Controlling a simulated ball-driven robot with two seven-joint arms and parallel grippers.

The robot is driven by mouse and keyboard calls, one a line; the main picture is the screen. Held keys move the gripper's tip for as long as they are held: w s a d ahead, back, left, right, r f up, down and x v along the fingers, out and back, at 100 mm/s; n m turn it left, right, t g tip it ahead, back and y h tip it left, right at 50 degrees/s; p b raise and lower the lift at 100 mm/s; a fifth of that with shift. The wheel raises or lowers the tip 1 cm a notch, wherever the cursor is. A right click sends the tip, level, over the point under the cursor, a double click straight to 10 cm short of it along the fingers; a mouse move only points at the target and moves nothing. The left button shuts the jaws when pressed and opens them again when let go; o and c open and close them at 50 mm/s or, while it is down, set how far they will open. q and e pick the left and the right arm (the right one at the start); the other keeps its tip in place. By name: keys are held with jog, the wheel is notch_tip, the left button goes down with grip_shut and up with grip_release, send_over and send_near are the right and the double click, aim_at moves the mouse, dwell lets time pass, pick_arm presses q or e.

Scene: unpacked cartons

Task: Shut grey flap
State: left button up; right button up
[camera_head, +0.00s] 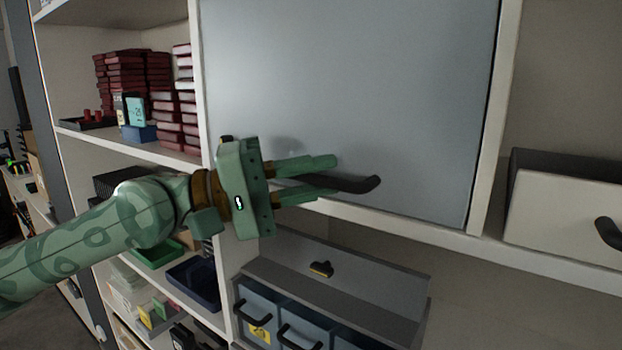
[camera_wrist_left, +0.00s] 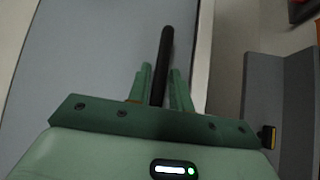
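The grey flap (camera_head: 350,80) is a large flat panel in the upper middle of the head view. It stands upright and looks flush or nearly flush with the shelf frame; I cannot tell whether a small gap remains. Its black bar handle (camera_head: 362,184) is near its lower edge. My left gripper (camera_head: 325,177) is at the handle, with one finger on each side and closed in around it. In the left wrist view, the handle (camera_wrist_left: 163,60) runs between the two fingers, and the flap (camera_wrist_left: 85,50) fills the left side. My right gripper is not in view.
The beige shelf frame (camera_head: 492,130) borders the flap. Below stands a grey drawer unit (camera_head: 340,275) with black handles. A white-fronted drawer box (camera_head: 555,215) is at the right. Dark red boxes (camera_head: 125,75) are stacked on the left shelf. The space right of the drawer unit looks clear.

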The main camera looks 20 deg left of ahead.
pick_arm(q)
jog(key=shift+a, duration=0.15)
jog(key=b+v, duration=1.1)
jog(key=v, duration=0.5)
jog(key=shift+s, duration=0.2)
